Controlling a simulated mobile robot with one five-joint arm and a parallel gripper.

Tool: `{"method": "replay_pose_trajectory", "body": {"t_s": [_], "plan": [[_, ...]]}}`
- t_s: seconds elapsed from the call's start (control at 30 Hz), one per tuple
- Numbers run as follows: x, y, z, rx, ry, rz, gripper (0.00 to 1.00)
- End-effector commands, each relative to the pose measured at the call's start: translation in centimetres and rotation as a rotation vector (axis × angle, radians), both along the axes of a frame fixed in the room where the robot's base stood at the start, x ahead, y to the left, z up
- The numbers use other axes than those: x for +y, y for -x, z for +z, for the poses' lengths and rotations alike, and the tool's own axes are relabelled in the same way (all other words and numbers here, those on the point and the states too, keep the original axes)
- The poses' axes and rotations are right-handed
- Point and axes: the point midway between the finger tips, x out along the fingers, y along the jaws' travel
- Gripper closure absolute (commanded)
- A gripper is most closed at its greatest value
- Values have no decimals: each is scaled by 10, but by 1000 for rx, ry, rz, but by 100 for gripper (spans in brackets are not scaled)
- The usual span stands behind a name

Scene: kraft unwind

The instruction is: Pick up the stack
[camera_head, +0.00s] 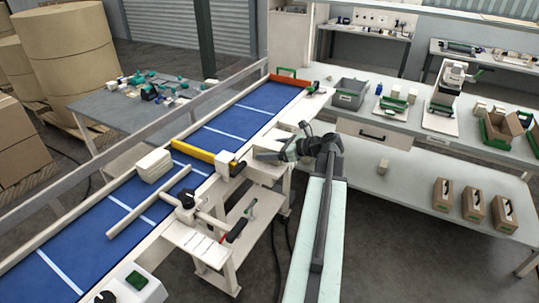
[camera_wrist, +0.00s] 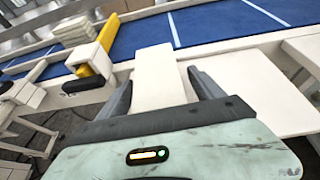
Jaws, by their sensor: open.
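The stack (camera_head: 153,165) is a small pile of flat cream pieces lying on the blue conveyor belt (camera_head: 120,205), left of the yellow bar. It also shows in the wrist view, at the upper left (camera_wrist: 72,30). My gripper (camera_head: 272,155) is open, to the right of the stack and beyond the belt's near edge. In the wrist view my gripper's two dark fingers (camera_wrist: 163,85) stand apart over a pale board (camera_wrist: 160,75). Whether they touch the board I cannot tell. The stack is well outside the fingers.
A yellow bar (camera_head: 206,157) crosses the belt beside the stack, and a pale rail (camera_head: 148,203) lies on its near side. A clamp-like fixture (camera_head: 187,200) stands at the belt's near edge. A bench with a grey bin (camera_head: 349,94) is at the right.

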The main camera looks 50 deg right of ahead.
Motion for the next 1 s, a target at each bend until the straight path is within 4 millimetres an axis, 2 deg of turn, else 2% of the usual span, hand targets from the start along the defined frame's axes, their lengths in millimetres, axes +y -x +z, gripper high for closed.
{"method": "replay_pose_trajectory", "body": {"t_s": [0.07, 0.23, 0.4, 0.5, 0.77, 1.0], "plan": [[1, -6, -4, 0, 0, 0, 24], [1, -5, -2, 0, -1, -1, 24], [1, -5, -2, 0, -1, -1, 71], [1, -5, -2, -1, 0, -2, 95], [1, -4, 0, -1, 0, -2, 95], [0, -4, 23, -1, -1, -3, 95]]}}
